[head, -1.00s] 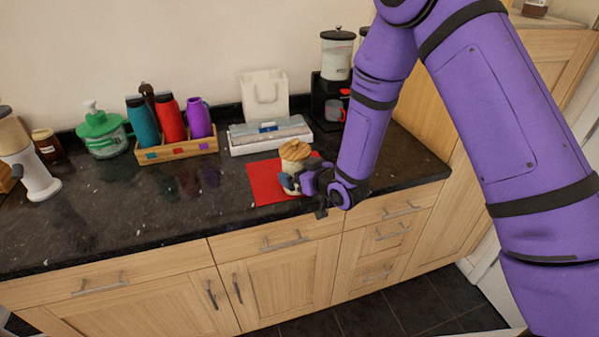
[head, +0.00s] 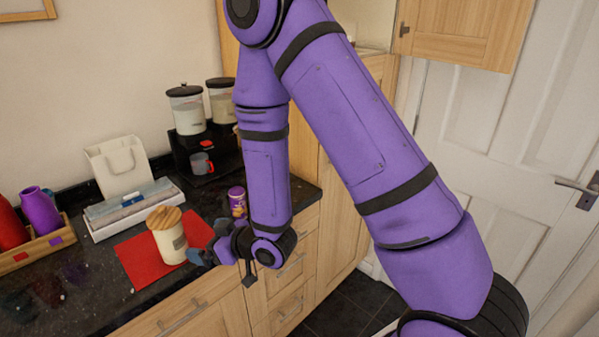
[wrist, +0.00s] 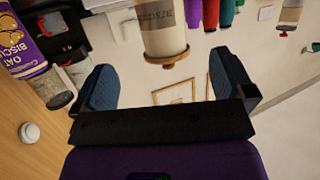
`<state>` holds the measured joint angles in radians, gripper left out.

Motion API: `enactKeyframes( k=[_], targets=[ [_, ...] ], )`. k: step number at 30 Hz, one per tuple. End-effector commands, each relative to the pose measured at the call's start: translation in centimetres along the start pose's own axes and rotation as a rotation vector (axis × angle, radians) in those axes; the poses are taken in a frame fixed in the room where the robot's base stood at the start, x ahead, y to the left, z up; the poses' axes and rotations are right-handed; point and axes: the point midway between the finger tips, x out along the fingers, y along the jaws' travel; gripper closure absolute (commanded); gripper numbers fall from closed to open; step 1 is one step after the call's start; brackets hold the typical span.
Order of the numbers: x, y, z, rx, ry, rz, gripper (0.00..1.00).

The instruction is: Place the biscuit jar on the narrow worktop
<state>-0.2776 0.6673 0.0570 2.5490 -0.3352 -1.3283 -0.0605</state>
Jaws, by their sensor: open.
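The biscuit jar (head: 171,241), cream with a round wooden lid, stands upright on a red mat (head: 137,264) on the dark speckled worktop (head: 88,292). In the wrist view the jar (wrist: 163,36) appears upside down, beyond the fingertips. My gripper (head: 208,243) is open just right of the jar, with its blue finger pads spread; in the wrist view my gripper (wrist: 165,84) has nothing between its fingers. The jar's lower right side is close to a finger in the head view. I cannot tell which surface is the narrow worktop.
A purple oat biscuit packet (wrist: 27,42) stands near the gripper; it also shows in the head view (head: 237,202). A bottle rack (head: 38,243) is left.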

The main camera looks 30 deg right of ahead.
Motion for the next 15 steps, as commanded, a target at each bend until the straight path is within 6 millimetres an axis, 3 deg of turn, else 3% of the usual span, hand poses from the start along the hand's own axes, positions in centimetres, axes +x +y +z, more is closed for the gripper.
enactKeyframes(
  k=[8,15],
  targets=[
    [-1.2,2.6,-3.4,-0.026,-0.077,0.07,0.0],
    [-5.0,6.3,-8.2,-0.026,-0.218,0.193,0.0]
  ],
)
